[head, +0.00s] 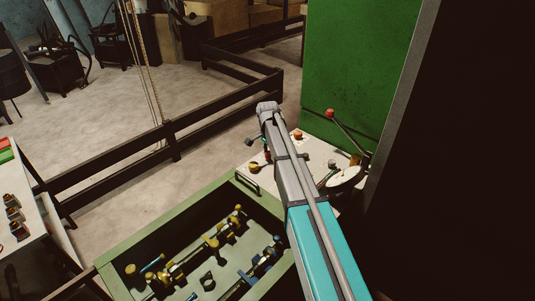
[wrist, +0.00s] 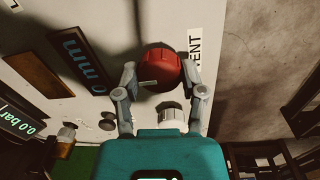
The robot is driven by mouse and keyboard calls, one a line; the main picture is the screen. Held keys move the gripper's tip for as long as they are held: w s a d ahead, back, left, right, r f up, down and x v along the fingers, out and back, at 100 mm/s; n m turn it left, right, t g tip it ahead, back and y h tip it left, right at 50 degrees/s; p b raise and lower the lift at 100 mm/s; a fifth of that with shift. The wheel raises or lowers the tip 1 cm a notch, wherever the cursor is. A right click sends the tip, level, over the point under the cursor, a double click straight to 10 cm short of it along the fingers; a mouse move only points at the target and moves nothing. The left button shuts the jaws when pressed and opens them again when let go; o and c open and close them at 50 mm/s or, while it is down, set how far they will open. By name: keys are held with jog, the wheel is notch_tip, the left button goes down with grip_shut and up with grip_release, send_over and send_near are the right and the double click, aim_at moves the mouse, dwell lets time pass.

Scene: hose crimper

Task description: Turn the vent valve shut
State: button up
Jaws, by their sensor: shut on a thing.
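The vent valve's round red knob (wrist: 160,66) shows in the wrist view beside a white label reading VENT (wrist: 194,50). My gripper (wrist: 160,78) has one finger on each side of the knob and is shut on it. A small pale mark shows at the knob's lower left edge. The valve body under the knob is hidden. In the head view my arm reaches over the light machine panel (head: 315,150), and its own links hide most of the gripper and knob there.
A pale ribbed fitting (wrist: 171,112) lies close below the knob. A lit display reads 0.0 bar (wrist: 22,122). A red-balled lever (head: 330,113) stands by the green machine wall (head: 352,65). A green crate (head: 130,250) with fittings stands in front; dark rails (head: 110,158) run behind.

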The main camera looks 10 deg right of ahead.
jog(key=shift+d+n, duration=0.1)
jog(key=shift+n, duration=0.3)
jog(key=n, duration=0.3)
jog(key=shift+n, duration=0.3)
jog(key=n, duration=0.4)
jog(key=shift+n, duration=0.3)
jog(key=n, duration=0.4)
jog(key=shift+w+t, duration=0.1)
jog(key=shift+t, duration=0.3)
jog(key=n, duration=0.4)
jog(key=shift+n, duration=0.3)
jog(key=o, duration=1.1)
jog(key=shift+a, duration=0.2)
jog(key=shift+c, duration=0.2)
jog(key=shift+o, duration=0.5)
